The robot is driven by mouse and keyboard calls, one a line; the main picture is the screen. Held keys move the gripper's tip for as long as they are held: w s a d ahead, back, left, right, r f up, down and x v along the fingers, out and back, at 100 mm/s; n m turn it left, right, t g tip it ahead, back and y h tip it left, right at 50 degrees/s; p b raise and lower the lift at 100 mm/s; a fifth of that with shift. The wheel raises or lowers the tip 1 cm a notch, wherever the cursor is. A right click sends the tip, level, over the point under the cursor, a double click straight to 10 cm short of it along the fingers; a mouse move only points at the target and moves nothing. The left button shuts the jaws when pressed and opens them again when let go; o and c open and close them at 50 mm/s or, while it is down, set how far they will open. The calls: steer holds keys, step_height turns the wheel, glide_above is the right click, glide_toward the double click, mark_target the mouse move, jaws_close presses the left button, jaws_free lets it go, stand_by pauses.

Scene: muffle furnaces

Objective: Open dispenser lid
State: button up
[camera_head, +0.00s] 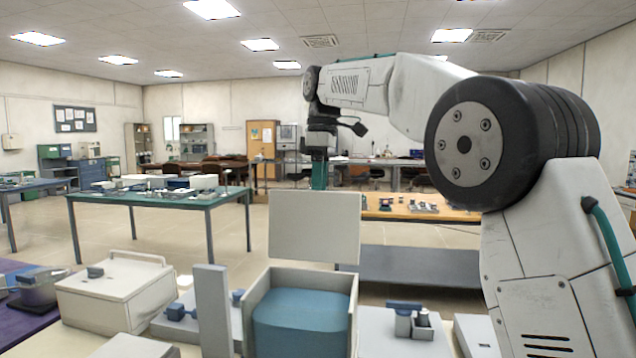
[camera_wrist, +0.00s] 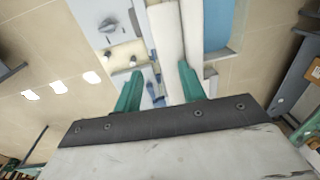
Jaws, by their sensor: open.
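A white box (camera_head: 349,312) with a blue block or filling inside stands at the front centre of the head view; I take it for the dispenser. A flat pale panel (camera_head: 315,226), apparently its lid, stands upright above its rear edge. The blue filling also shows at the top right of the wrist view (camera_wrist: 217,25). My gripper (camera_head: 319,174) hangs behind the panel in the head view, its lower end hidden by it. In the wrist view my gripper (camera_wrist: 160,84) has its two green fingers wide apart, with nothing held between them.
A tall grey post (camera_head: 212,310) stands left of the box. A white lidded case (camera_head: 115,290) is further left, and a pale unit with a blue-topped part (camera_head: 405,308) is to the right. A green-edged table (camera_head: 160,195) and a wooden bench (camera_head: 420,207) stand beyond.

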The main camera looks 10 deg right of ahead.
steer(key=shift+w+d+f, duration=0.25)
steer(key=shift+w+f, duration=0.35)
steer(key=shift+w, duration=0.1)
steer(key=o, duration=1)
steer(key=w, duration=0.1)
steer(key=w+d, duration=0.1)
steer(key=w, duration=0.1)
steer(key=shift+w+d+f, duration=0.1)
steer(key=shift+d+f, duration=0.1)
steer(key=shift+o, duration=0.2)
steer(key=shift+w+d+f, duration=0.1)
steer(key=shift+w+d, duration=0.15)
steer(key=shift+w, duration=0.3)
steer(key=shift+w+d+f, duration=0.1)
steer(key=shift+w+d, duration=0.15)
steer(key=shift+w, duration=0.25)
steer(key=shift+w+d+f, duration=0.1)
steer(key=shift+w+f, duration=0.1)
steer(key=shift+w, duration=0.15)
steer(key=c, duration=1)
steer(key=s+r, duration=0.2)
steer(key=s, duration=0.3)
steer(key=s+r, duration=0.1)
steer(key=s, duration=0.5)
steer(key=s+d+r, duration=0.1)
steer(key=s+r, duration=0.1)
steer(key=s, duration=0.3)
steer(key=shift+s+r, duration=0.25)
steer(key=shift+r, duration=0.1)
steer(key=shift+c, duration=0.2)
